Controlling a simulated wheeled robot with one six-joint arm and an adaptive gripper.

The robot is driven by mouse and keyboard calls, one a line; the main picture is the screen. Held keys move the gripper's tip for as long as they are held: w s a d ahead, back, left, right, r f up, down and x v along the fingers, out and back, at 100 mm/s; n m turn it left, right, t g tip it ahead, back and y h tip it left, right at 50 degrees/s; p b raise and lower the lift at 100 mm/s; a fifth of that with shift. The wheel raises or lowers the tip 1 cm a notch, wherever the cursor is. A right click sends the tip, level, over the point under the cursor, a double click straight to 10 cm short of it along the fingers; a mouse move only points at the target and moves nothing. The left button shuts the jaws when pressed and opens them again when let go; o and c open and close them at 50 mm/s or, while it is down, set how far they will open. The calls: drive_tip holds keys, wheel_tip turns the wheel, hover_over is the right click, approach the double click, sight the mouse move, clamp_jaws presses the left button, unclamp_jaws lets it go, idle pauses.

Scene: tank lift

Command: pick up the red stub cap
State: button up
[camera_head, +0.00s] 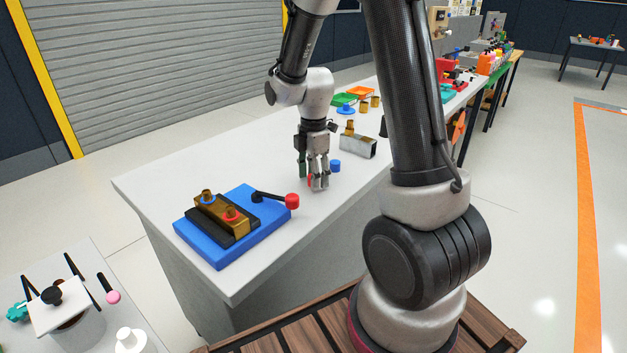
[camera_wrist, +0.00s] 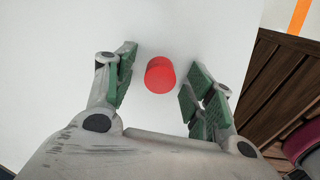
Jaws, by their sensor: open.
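The red stub cap (camera_wrist: 160,75) is a small red cylinder on the white table top. In the wrist view it lies between the two green-padded fingers of my gripper (camera_wrist: 160,92), with a gap on each side. My gripper is open and holds nothing. In the head view my gripper (camera_head: 318,184) points down over the table, and its fingers hide most of the red stub cap (camera_head: 310,181). I cannot tell the exact height of the fingertips over the table.
A blue fixture (camera_head: 215,256) with a brass block and a red-knobbed lever (camera_head: 292,201) is at left. A grey block with a brass fitting (camera_head: 358,146) stands behind right. The table (camera_head: 160,176) is clear at back left.

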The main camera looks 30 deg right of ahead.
drive_tip(key=c, duration=0.9)
drive_tip(key=shift+r, duration=0.15)
